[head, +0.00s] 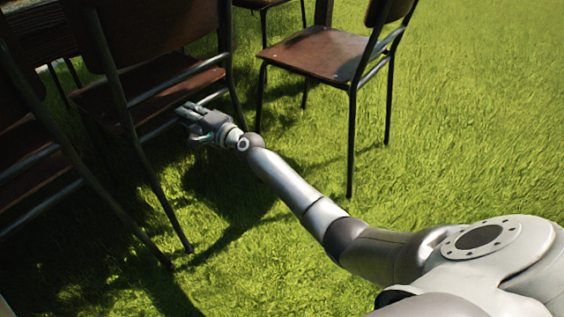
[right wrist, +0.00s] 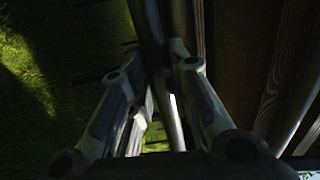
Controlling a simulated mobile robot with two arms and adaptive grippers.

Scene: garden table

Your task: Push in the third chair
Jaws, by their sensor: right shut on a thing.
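Several brown wooden chairs with dark metal frames stand on the grass. The middle-left chair (head: 150,35) shows its backrest, with its seat partly hidden behind frame bars. My right gripper (head: 187,112) reaches in from the right, low beside this chair. In the right wrist view its fingers close around a metal tube (right wrist: 150,25) of a chair frame, with dark wood to the right. Deep shade hides the exact contact. I cannot tell which chair counts as the third. My left gripper is not in view.
Another chair (head: 320,52) stands apart at the upper right, on sunlit grass. Part of a further chair (head: 22,135) shows at the left edge. A dark wooden table (head: 38,28) is at the upper left. Open grass (head: 480,120) lies to the right.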

